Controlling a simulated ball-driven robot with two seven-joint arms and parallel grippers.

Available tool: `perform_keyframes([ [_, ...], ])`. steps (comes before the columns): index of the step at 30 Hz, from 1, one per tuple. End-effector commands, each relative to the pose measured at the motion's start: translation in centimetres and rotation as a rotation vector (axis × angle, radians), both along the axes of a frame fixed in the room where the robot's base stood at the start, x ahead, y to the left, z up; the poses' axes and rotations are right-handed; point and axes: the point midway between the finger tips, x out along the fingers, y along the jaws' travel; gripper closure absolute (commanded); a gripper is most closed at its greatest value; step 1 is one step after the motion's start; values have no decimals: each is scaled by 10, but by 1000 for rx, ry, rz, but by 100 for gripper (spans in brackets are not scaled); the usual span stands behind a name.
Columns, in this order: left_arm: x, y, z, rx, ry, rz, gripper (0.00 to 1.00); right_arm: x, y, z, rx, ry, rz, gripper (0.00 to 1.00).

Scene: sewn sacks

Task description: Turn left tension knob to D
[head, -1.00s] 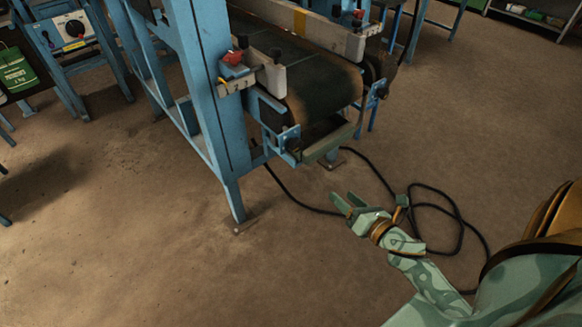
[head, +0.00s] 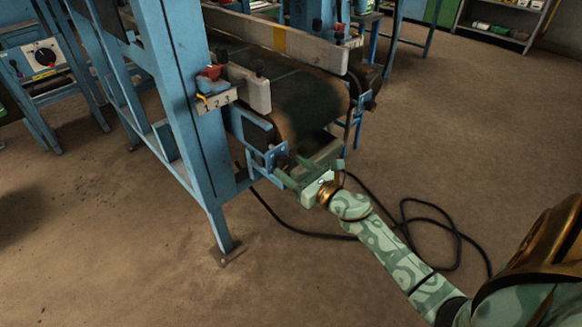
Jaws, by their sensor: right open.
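My right gripper (head: 292,174) is open at the near end of the conveyor, with its arm coming in from the lower right. Its fingers point up and left, close to a blue bracket (head: 277,158) with a small dark round part on it. I cannot tell whether they touch it. No letter D can be read anywhere, and I cannot tell for sure which part is the left tension knob. A red knob (head: 213,73) sits above a plate marked 1 2 3 (head: 217,100) on the blue post. My left gripper is not in view.
The conveyor belt (head: 308,100) runs away between pale side rails. A blue frame leg (head: 220,228) stands left of my gripper. A black cable (head: 425,205) loops on the floor. A panel with a black dial (head: 45,57) stands far left.

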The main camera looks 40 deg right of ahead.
Motion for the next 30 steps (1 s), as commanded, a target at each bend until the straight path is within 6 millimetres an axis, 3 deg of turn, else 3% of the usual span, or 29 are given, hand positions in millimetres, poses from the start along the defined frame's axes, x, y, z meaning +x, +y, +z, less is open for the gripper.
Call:
perform_keyframes([
  [5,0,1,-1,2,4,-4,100,14,1,0,2,0,0,42],
  [13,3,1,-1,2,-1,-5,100,15,1,0,2,0,0,42],
  [14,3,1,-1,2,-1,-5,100,15,1,0,2,0,0,48],
  [18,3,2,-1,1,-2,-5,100,15,1,0,2,0,0,87],
  [30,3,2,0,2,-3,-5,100,15,1,0,50,5,-2,87],
])
